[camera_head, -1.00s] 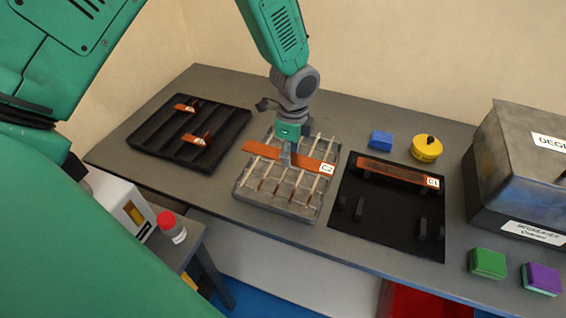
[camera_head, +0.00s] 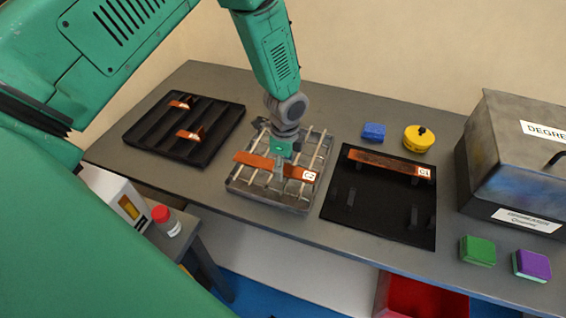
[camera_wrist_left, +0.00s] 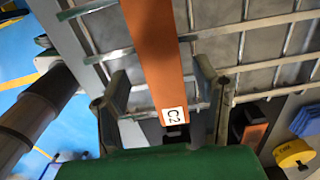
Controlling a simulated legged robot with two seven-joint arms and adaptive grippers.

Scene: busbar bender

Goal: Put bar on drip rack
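The copper-orange bar labelled C2 (camera_head: 257,161) lies across the rods of the drip rack (camera_head: 266,199), a grey tray with pale rods, in the middle of the table. In the left wrist view the bar (camera_wrist_left: 157,50) runs between my fingers, above the metal rods (camera_wrist_left: 240,27). My left gripper (camera_head: 281,166) is over the middle of the bar. In the wrist view my left gripper (camera_wrist_left: 161,75) is open, with a finger on each side and a visible gap to the bar. My right gripper is not in view.
A black tray (camera_head: 370,215) with bar C1 (camera_head: 385,162) is right of the rack. A dark slotted tray (camera_head: 215,140) with two copper pieces is left. A metal degreaser box (camera_head: 480,165), blue block (camera_head: 373,131) and yellow round item (camera_head: 417,139) stand farther right.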

